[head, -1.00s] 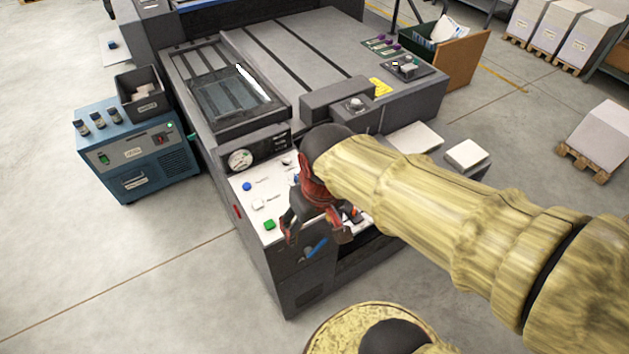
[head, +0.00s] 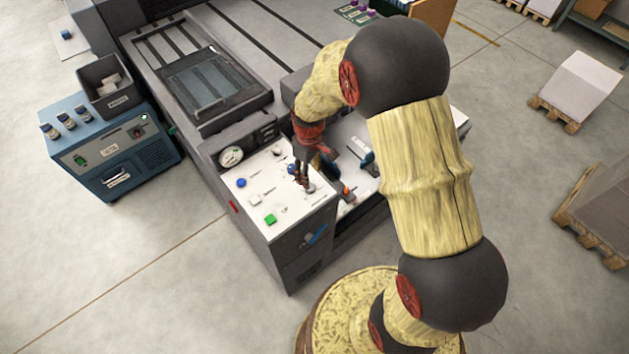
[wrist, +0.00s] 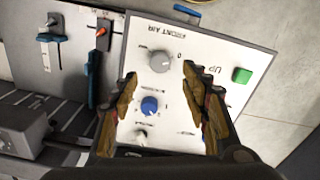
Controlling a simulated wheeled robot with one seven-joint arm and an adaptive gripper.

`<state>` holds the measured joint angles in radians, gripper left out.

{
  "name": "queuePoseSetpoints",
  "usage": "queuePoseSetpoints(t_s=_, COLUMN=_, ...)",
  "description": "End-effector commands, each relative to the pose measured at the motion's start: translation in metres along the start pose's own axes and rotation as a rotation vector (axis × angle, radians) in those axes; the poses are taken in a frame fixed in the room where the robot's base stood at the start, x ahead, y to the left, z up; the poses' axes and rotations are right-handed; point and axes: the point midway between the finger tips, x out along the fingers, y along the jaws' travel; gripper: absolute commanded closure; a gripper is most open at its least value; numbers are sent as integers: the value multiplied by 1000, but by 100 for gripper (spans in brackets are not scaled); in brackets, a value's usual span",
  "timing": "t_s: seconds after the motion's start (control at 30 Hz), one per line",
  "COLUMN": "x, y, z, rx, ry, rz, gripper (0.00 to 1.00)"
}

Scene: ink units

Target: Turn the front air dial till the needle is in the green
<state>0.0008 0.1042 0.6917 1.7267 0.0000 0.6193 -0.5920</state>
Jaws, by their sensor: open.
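The front air dial, a grey round knob (wrist: 160,62), sits on a white panel (wrist: 215,45) under the FRONT AIR lettering in the wrist view. My gripper (wrist: 159,76) is open, with a finger on either side of the line to the dial. The dial shows between and just past the fingertips; I cannot tell whether they touch it. In the head view my gripper (head: 303,180) points down over the white panel (head: 290,205), partly hiding the dial. A round gauge (head: 231,156) is on the dark upright face behind the panel; its needle and green zone are too small to read.
A blue knob (wrist: 149,104) and a pale knob (wrist: 140,137) lie nearer the wrist, between the fingers. A green button (wrist: 242,76) is right of them. Blue-handled levers (wrist: 93,75) stand to the left. A blue cabinet (head: 110,150) stands left of the press.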

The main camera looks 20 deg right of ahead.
Motion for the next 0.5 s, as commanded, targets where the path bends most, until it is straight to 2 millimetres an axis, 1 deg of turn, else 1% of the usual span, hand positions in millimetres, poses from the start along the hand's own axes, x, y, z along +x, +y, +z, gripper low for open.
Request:
queuePoseSetpoints(t_s=0.13, x=13, y=0, z=0, rx=-10, ry=-2, rz=-1, gripper=54)
queuePoseSetpoints(t_s=0.3, x=39, y=0, z=0, rx=-8, ry=-2, rz=-2, gripper=54)
queuePoseSetpoints(t_s=0.5, x=65, y=0, z=1, rx=-7, ry=-2, rz=-2, gripper=54)
